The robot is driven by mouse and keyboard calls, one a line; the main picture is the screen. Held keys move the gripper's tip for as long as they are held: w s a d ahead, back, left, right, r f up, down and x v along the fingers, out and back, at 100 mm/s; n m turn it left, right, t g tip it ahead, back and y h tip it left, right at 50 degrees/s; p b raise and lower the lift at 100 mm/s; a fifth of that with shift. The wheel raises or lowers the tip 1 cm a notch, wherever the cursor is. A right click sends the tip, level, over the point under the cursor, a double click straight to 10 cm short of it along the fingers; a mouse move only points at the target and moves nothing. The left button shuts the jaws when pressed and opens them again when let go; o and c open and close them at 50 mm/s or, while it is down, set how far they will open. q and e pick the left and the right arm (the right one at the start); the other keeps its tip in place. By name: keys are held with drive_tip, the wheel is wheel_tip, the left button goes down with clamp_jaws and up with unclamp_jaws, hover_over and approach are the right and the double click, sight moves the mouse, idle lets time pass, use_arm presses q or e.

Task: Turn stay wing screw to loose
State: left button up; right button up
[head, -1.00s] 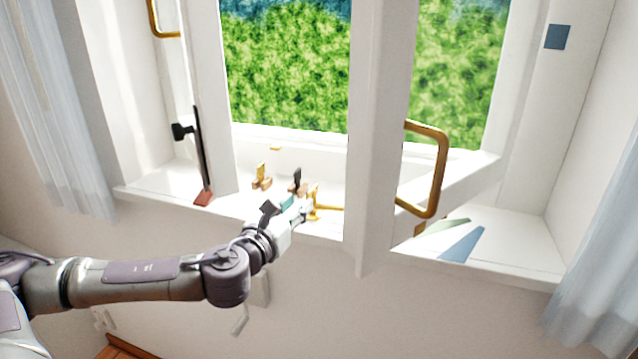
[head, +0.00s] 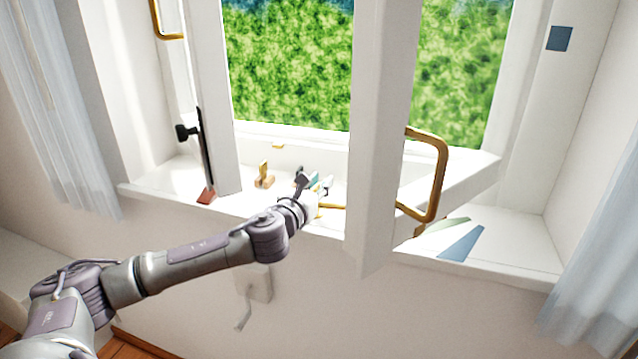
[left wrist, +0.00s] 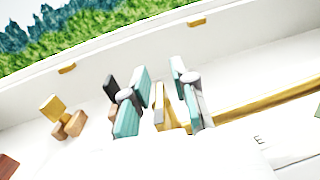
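A brass stay bar (head: 331,206) runs along the window sill; it also crosses the right of the left wrist view (left wrist: 265,110). A small upright brass piece (left wrist: 168,112), which looks like the stay's wing screw, stands at the bar's left end. My left gripper (head: 321,184) is over the sill at this end. In the left wrist view its two teal-padded fingers (left wrist: 160,98) stand on either side of the brass piece, with gaps showing. The gripper looks open. The white hand hides the lower part of the spot. My right gripper is not in view.
A black bar (head: 206,150) with a knob is further left. The open sash with its brass handle (head: 440,175) projects on the right. Coloured wedges (head: 461,243) mark the right sill.

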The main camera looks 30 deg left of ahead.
use_arm(q)
clamp_jaws()
